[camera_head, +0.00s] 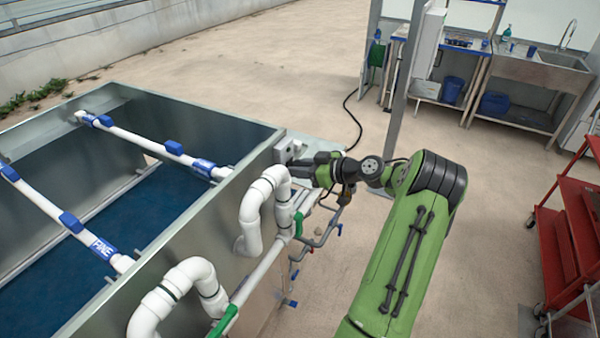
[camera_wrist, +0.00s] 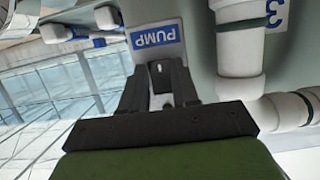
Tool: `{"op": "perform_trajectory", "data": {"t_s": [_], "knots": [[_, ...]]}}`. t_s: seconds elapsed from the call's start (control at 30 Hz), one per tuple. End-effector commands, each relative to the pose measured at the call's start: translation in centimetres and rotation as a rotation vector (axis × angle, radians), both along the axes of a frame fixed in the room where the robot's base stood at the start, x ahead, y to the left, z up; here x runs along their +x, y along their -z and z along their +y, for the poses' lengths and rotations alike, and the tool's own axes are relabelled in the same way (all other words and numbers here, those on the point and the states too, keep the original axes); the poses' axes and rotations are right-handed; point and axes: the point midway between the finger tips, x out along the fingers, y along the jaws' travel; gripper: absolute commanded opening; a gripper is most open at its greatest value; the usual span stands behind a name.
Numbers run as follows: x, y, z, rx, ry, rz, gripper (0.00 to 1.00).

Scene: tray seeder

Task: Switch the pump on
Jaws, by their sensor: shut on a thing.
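The pump switch is a small grey box (camera_head: 289,149) on the end corner of the metal tank. In the wrist view, a blue and white "PUMP" label (camera_wrist: 157,38) sits just beyond my fingertips. My gripper (camera_head: 318,166) reaches the box from the right.
The metal tank (camera_head: 262,137) holds blue water and white pipes with blue fittings. White bent pipes (camera_head: 265,195) with green valve handles run along its near side. A grey post (camera_head: 405,85) stands behind my arm. A red cart (camera_head: 570,235) is at right; open floor lies between.

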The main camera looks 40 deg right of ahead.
Motion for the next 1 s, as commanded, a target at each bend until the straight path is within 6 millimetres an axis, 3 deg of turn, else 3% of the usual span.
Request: {"op": "perform_trajectory", "data": {"t_s": [0.03,0.13,0.7,0.73,0.87,1.0], "knots": [[0.12,0.93,-0.04,0.008,0.001,-0.041,0.0],[0.16,1.1,-0.04,0.027,0.001,-0.095,0.0],[0.12,0.51,0.03,0.059,0.0,-0.177,0.0],[0.12,0.51,0.03,0.059,0.0,-0.177,0.33],[0.12,0.52,0.03,0.058,0.0,-0.176,0.53],[0.11,0.54,0.03,0.058,0.0,-0.175,0.55]]}}
